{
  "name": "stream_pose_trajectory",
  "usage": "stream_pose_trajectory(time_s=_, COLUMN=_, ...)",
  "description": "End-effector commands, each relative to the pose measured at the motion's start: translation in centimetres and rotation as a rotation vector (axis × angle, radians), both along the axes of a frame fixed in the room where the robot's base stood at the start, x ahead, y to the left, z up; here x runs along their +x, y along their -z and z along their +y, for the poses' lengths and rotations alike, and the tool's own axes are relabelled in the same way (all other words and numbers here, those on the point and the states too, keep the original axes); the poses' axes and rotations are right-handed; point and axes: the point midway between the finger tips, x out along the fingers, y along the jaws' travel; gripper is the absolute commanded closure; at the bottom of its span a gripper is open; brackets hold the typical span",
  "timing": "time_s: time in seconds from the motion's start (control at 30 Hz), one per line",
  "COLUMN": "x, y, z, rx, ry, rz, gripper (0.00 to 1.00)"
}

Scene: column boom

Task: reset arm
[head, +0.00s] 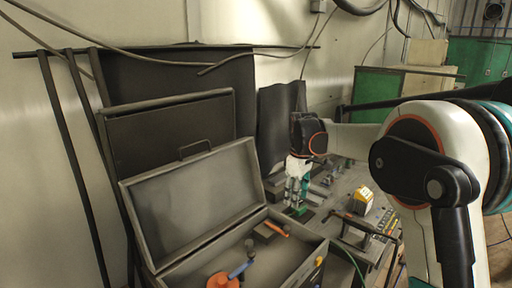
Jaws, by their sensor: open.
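My gripper (294,198) is small in the head view, just right of the open toolbox lid, pointing down over the workbench (340,188). It is open. A small green object (300,210) sits right beneath the fingertips; I cannot tell whether they touch it. My arm reaches in from the right side and hides part of the bench and the wall behind.
An open grey toolbox (188,268) stands in front, holding an orange-handled tool (277,229) and a blue-and-orange tool (236,272). A yellow-and-white box (363,197) and several small parts lie on the bench. Dark panels lean against the wall; green cabinets (378,88) stand behind.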

Motion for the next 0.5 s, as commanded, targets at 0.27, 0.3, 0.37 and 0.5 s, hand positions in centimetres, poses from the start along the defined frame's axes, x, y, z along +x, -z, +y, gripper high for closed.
stream_pose_trajectory(time_s=0.27, x=-6.5, y=-3.6, z=-1.3, rx=0.026, ry=0.163, rz=-0.094, gripper=0.56)
stream_pose_trajectory(time_s=0.3, x=-7.5, y=-4.0, z=-1.5, rx=0.031, ry=0.187, rz=-0.108, gripper=0.56)
stream_pose_trajectory(time_s=0.37, x=-9.0, y=-4.5, z=-1.7, rx=0.039, ry=0.222, rz=-0.127, gripper=0.56)
stream_pose_trajectory(time_s=0.5, x=-12.6, y=-5.2, z=-2.2, rx=0.06, ry=0.302, rz=-0.175, gripper=0.56)
